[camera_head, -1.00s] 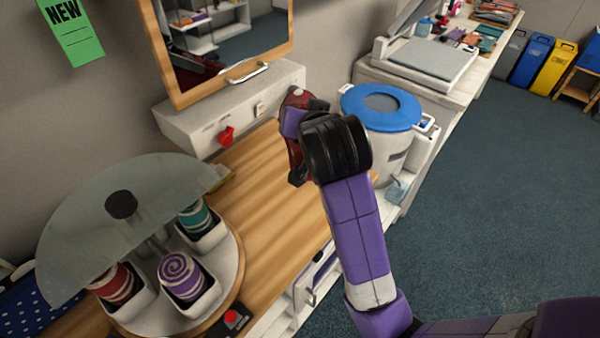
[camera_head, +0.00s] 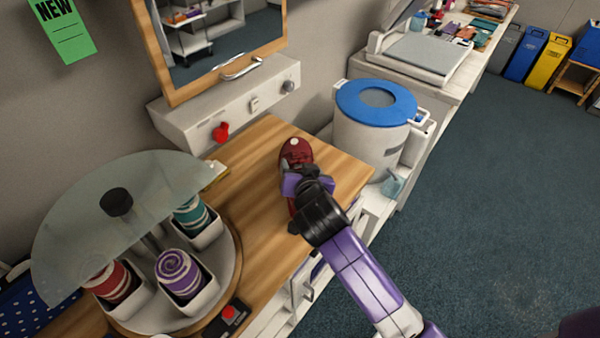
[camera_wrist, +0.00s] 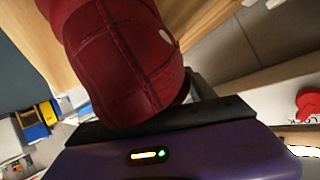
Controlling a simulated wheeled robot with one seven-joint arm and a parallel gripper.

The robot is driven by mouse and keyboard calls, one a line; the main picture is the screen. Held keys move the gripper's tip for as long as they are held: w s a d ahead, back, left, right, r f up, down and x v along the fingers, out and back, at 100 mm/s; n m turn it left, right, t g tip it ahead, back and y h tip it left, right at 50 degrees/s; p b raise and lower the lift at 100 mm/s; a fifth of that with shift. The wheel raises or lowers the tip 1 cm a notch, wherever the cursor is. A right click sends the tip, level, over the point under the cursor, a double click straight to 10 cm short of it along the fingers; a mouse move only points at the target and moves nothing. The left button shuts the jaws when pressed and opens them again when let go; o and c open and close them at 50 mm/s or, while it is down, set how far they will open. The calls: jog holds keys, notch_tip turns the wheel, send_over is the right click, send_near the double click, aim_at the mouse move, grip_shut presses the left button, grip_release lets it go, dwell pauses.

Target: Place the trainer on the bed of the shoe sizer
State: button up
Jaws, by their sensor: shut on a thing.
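The trainer is a dark red shoe (camera_head: 297,152) with a pale spot near its far end, over the wooden counter. My gripper (camera_head: 303,180) is shut on it. The gripper covers its middle, and I cannot tell whether its sole touches the counter. In the wrist view the trainer (camera_wrist: 115,60) fills the upper middle, against the dark finger edge. A white flat device with a grey bed (camera_head: 415,60) and a raised lid stands on the far bench; it looks like the shoe sizer. Its bed appears empty, well away from my gripper.
A round carousel (camera_head: 225,275) with striped rolls and a clear cover stands on the counter (camera_head: 265,225) at left. A mirror over a white box with a red knob (camera_head: 221,132) is behind. A blue-lidded bin (camera_head: 370,135) stands between counter and far bench. Floor at right is clear.

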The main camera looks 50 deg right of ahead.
jog(key=shift+f, duration=0.95)
jog(key=shift+f, duration=0.1)
jog(key=o, duration=1.7)
